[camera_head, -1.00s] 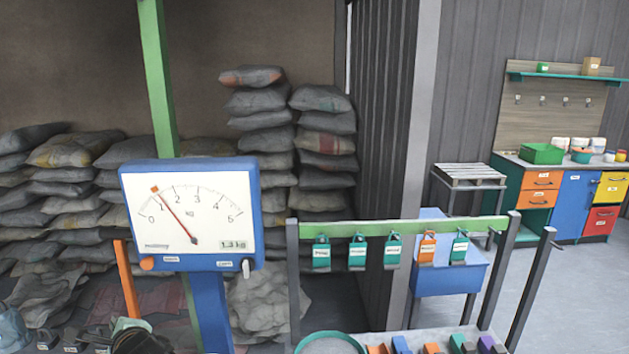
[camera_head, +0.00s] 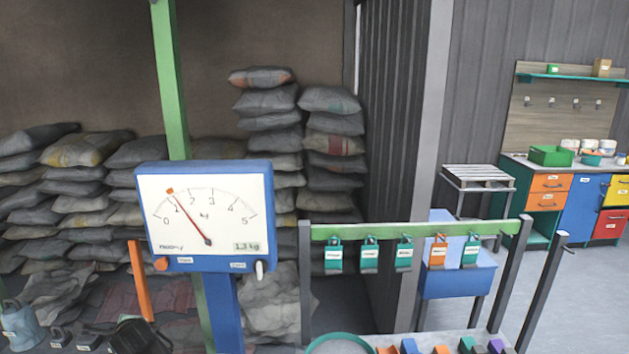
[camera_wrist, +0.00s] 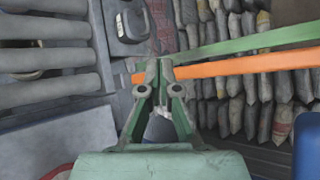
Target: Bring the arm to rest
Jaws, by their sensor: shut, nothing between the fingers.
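My gripper (camera_wrist: 165,72) shows in the wrist view, pointing away from the camera. Its two green-grey fingers are together at the tips with nothing between them. A blue-grey thing (camera_wrist: 160,128) shows behind the gap between the finger bases; I cannot tell what it is. An orange bar (camera_wrist: 230,68) and a green bar (camera_wrist: 250,45) run to the right from beside the fingertips; I cannot tell whether they touch. In the head view I cannot make out the gripper for certain.
A dial scale (camera_head: 205,215) reading 1.3 kg stands at front left, beside an orange post (camera_head: 140,280). A rack bar (camera_head: 420,229) carries several tags. Stacked sacks (camera_head: 265,103) fill the back. Open floor (camera_head: 580,290) lies at right.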

